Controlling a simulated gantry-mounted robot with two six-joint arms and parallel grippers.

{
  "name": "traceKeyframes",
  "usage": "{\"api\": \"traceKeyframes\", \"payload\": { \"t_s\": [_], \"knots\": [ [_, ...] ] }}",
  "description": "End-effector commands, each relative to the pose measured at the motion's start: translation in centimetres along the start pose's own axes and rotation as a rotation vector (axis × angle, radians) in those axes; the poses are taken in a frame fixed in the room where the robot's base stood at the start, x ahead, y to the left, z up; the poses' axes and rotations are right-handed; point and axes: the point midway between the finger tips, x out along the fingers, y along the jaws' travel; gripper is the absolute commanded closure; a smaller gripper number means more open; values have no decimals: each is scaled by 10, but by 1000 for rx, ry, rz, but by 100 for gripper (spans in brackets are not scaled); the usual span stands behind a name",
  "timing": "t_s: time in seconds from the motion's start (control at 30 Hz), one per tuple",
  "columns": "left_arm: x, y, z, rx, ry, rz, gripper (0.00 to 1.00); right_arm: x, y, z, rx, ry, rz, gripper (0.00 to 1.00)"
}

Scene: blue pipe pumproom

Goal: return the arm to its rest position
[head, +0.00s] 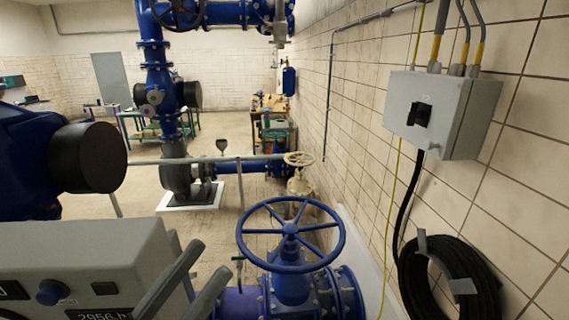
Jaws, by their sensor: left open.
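My left gripper (212,258) reaches up from the bottom edge, left of centre. Its two grey fingers are apart, with nothing seen between them. It is in front of the right end of a grey control box (80,255) and left of a blue handwheel valve (290,245). It appears to touch neither, though depth is hard to judge. The rest of the left arm is out of the picture. My right gripper is not in view.
A grey switch box (437,112) hangs on the tiled right wall, above a coiled black cable (445,285). A large blue machine with a black end (95,157) fills the left. A thin rail (215,160) crosses mid-view.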

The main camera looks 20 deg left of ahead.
Motion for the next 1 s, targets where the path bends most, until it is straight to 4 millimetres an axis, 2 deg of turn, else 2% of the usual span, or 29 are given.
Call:
{"api": "traceKeyframes", "payload": {
  "t_s": [0.03,0.1,0.23,0.33,0.4,0.5,0.6,0.8,0.9,1.0],
  "knots": [
    [22,12,-22,30,52,26,55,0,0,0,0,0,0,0],
    [45,23,-49,68,108,32,55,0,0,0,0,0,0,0],
    [76,32,-98,118,198,1,55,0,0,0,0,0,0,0],
    [92,24,-133,146,249,-76,55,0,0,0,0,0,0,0],
    [95,2,-141,165,243,-170,55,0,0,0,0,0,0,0],
    [92,-28,-125,116,181,-296,55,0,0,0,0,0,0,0],
    [119,-31,-163,98,187,-283,55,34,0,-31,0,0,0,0],
    [156,-38,-214,100,187,-283,55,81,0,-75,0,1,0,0],
    [169,-41,-233,100,186,-282,55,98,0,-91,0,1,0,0],
    [175,-42,-241,100,186,-282,55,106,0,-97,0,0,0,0]
  ]
}}
